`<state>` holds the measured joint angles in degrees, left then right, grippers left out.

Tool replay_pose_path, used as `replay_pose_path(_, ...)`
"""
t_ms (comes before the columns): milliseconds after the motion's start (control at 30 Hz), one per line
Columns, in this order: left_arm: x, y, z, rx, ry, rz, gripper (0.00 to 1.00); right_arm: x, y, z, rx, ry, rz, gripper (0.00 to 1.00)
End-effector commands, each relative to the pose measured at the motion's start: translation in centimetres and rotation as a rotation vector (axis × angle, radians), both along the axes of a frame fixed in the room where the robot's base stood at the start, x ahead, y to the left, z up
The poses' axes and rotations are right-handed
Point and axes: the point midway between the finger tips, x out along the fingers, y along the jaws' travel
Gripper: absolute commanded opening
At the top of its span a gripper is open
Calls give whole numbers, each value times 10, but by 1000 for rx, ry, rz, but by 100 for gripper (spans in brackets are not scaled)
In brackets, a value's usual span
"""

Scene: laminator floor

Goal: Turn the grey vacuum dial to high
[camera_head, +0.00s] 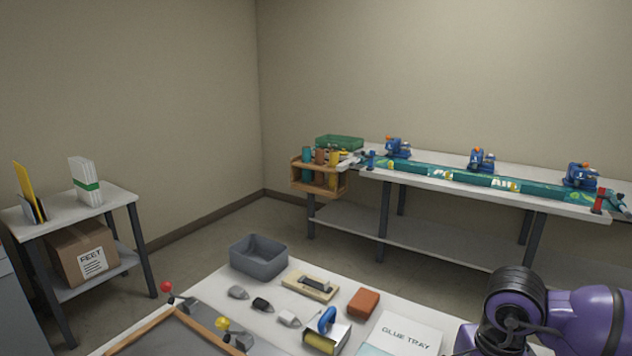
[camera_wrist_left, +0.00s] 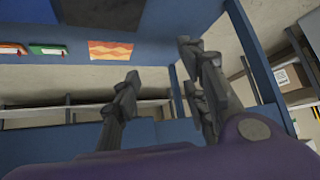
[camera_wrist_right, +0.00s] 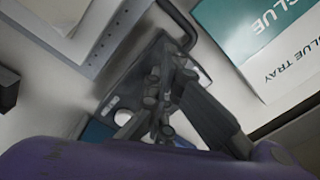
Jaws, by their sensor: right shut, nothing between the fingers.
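I cannot make out the grey vacuum dial for certain in any view. My right gripper (camera_wrist_right: 160,90) is shut and empty in the right wrist view. Its fingers are over a dark grey plate-like thing with a black bar handle (camera_wrist_right: 181,22), which they partly hide. A small pale round part (camera_wrist_right: 122,117) shows beside the fingers; I cannot tell what it is. In the head view only my purple right arm shows, at the lower right. My left gripper (camera_wrist_left: 160,65) has its fingers apart and empty in the left wrist view, away from the worktable.
The white worktable holds a grey bin (camera_head: 258,257), an orange-red block (camera_head: 363,303), a blue-handled roller (camera_head: 326,325) and a glue tray box (camera_head: 405,335). A red ball knob (camera_head: 167,287) and yellow knob (camera_head: 222,323) stand near a wooden frame (camera_head: 172,330). A long bench (camera_head: 455,262) stands behind.

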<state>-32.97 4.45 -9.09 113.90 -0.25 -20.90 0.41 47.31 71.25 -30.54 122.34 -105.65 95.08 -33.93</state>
Motion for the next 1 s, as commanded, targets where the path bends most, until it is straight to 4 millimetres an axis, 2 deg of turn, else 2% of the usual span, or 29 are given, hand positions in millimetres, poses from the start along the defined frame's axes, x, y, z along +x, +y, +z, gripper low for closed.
replay_pose_path(33,-3,0,-3,0,6,0,40,-7,-1,-11,-3,27,-1,0)
replay_pose_path(600,-11,1,-15,4,24,-2,40,2,-1,-12,-8,27,-3,0)
replay_pose_path(1000,-7,0,-21,6,23,-8,40,11,-1,-11,-8,23,-3,0)
